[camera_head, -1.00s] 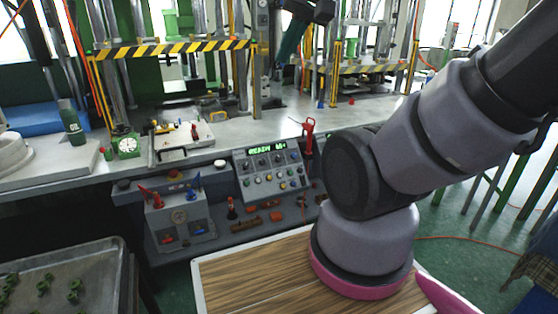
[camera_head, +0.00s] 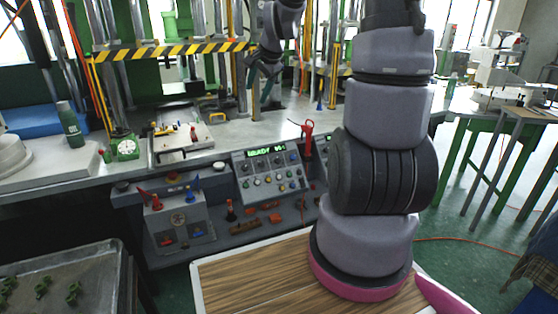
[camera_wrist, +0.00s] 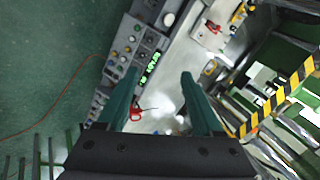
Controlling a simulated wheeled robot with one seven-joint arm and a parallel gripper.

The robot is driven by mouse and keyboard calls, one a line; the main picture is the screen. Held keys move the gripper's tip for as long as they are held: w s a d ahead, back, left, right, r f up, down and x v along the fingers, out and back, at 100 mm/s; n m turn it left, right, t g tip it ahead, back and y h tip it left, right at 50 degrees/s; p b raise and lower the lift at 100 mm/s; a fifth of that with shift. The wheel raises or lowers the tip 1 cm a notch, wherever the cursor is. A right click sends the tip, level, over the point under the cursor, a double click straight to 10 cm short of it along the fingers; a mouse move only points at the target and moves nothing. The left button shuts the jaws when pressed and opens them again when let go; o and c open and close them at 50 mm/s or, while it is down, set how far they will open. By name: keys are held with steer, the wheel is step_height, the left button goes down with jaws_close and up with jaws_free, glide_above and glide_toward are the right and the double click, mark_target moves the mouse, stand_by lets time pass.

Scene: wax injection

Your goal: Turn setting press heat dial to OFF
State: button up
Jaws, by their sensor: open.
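A grey control panel (camera_head: 270,172) with a green lit display reading "READY" stands at the bench's front edge. A row of dark dials (camera_head: 262,163) lies below the display, with coloured buttons under them. Which dial is the heat dial, and its setting, are too small to tell. The panel also shows in the wrist view (camera_wrist: 133,45), left of and beyond the fingers. My gripper (camera_head: 260,88) hangs open and empty above the bench, behind and above the panel. Its two teal fingers are spread apart in the wrist view (camera_wrist: 157,78).
A red-handled tool (camera_head: 307,128) stands right of the panel. A second panel (camera_head: 322,172) is partly hidden by my arm. A grey box with red and blue levers (camera_head: 180,220) is at left. Yellow-black striped bars (camera_head: 170,48) and press columns stand behind my gripper.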

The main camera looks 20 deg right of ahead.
steer(key=w+d+f+m, duration=0.3)
steer(key=w+f+m, duration=0.2)
steer(key=w+f, duration=0.4)
steer(key=m+t+h, duration=0.1)
steer(key=m+t, duration=0.1)
steer(key=m, duration=1.7)
glide_toward(278, 159)
steer(key=x, duration=0.8)
steer(key=shift+w+f, duration=0.2)
steer(key=shift+f, duration=0.15)
jaws_close()
